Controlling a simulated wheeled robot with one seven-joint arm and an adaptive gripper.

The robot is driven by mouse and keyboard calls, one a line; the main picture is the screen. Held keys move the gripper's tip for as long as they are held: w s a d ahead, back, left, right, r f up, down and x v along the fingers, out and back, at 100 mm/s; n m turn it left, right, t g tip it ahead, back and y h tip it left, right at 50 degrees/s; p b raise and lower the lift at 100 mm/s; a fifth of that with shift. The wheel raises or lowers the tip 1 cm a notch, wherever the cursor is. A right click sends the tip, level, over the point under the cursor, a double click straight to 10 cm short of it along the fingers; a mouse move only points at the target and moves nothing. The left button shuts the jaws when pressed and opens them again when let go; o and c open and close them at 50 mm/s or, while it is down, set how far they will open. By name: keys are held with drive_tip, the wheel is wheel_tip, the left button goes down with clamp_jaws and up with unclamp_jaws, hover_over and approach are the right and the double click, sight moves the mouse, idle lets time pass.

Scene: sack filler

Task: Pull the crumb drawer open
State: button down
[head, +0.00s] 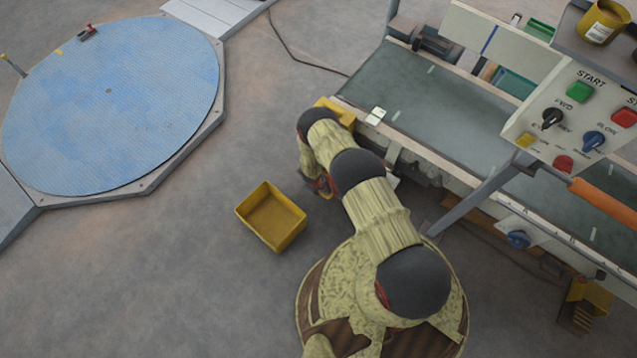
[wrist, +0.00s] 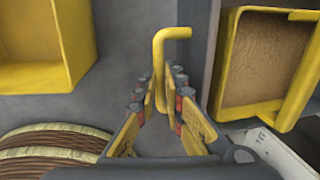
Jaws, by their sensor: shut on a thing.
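My gripper (wrist: 160,90) is shut on a yellow bent bar (wrist: 158,50) in the wrist view. The bar sticks out past the fingertips and bends to the right at its end. To the right is a yellow open-topped drawer (wrist: 226,112) holding a brown, crumb-like fill. The bar's bent end appears apart from this drawer in the picture. I cannot tell how far the drawer stands out.
A yellow bin (head: 270,215) stands on the floor left of my arm; it also shows in the wrist view (wrist: 82,45). The conveyor machine (head: 410,95) and its control panel (head: 575,110) are at the right. A blue turntable (head: 110,105) lies at the far left, with clear floor between.

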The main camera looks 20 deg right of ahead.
drive_tip(key=s+a+p, duration=0.2)
drive_tip(key=s+a, duration=0.2)
drive_tip(key=a, duration=0.2)
drive_tip(key=c, duration=1.9)
unclamp_jaws()
drive_tip(key=shift+s, duration=0.1)
drive_tip(key=shift+r, duration=0.1)
drive_tip(key=shift+s+a+r, duration=0.2)
drive_tip(key=shift+a+r, duration=0.05)
drive_tip(key=shift+r, duration=1.65)
drive_tip(key=shift+s+a+r, duration=0.25)
drive_tip(key=shift+a+r, duration=0.05)
drive_tip(key=shift+r, duration=1.65)
drive_tip(key=shift+s+a+r, duration=0.2)
drive_tip(key=shift+a+r, duration=0.05)
drive_tip(key=shift+r, duration=1.65)
